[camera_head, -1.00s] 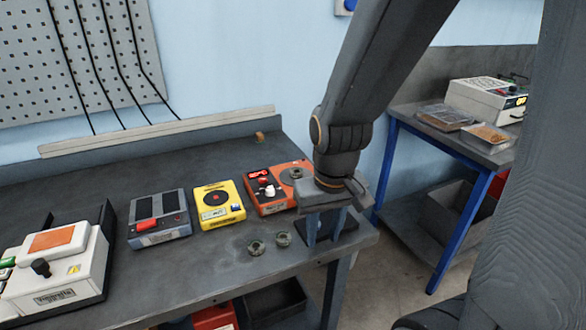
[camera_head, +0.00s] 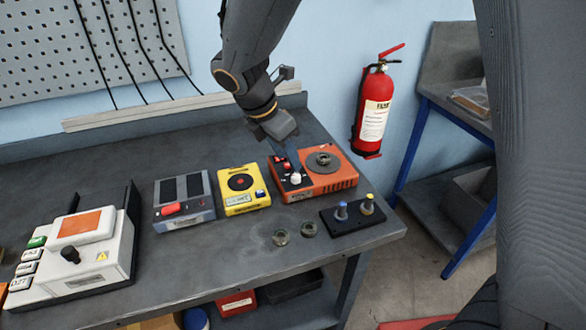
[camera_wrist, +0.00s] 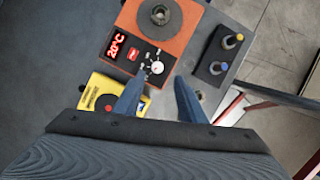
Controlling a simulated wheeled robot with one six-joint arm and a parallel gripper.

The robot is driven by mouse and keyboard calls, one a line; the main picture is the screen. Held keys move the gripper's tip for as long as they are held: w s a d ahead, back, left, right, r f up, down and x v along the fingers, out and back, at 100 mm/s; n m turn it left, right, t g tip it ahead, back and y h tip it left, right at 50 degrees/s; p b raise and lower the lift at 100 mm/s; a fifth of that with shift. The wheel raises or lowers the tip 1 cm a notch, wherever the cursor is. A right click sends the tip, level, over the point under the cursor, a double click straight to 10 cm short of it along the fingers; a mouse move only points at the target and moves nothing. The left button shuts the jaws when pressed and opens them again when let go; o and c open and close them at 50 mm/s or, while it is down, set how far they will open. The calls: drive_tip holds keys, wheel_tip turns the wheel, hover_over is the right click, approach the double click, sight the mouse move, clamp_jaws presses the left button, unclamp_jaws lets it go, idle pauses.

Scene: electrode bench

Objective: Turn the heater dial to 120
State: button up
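The orange heater (camera_head: 335,182) sits near the right end of the bench, with a round dark plate (camera_head: 322,162) on top. Its white dial (camera_head: 296,178) also shows in the wrist view (camera_wrist: 157,67), with small marks around it. The red display in the wrist view (camera_wrist: 117,46) reads 20°C. My gripper (camera_head: 290,168) is above the heater's control panel, close to the dial. In the wrist view its two fingers (camera_wrist: 158,84) are apart, with nothing between them. The dial appears just beyond the fingertips; contact cannot be told.
A yellow device (camera_head: 243,188) and a grey device with a red switch (camera_head: 185,203) stand left of the heater. A black holder (camera_head: 352,224) with two small posts and two small round parts (camera_head: 281,237) lie in front.

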sight(296, 176)
drive_tip(key=shift+n, duration=0.3)
drive_tip(key=p+x, duration=0.1)
drive_tip(key=x, duration=0.6)
drive_tip(key=shift+w+a+f, duration=0.1)
drive_tip(key=shift+w+f, duration=0.05)
drive_tip(key=shift+f, duration=0.15)
drive_tip(key=shift+c, duration=0.2)
clamp_jaws()
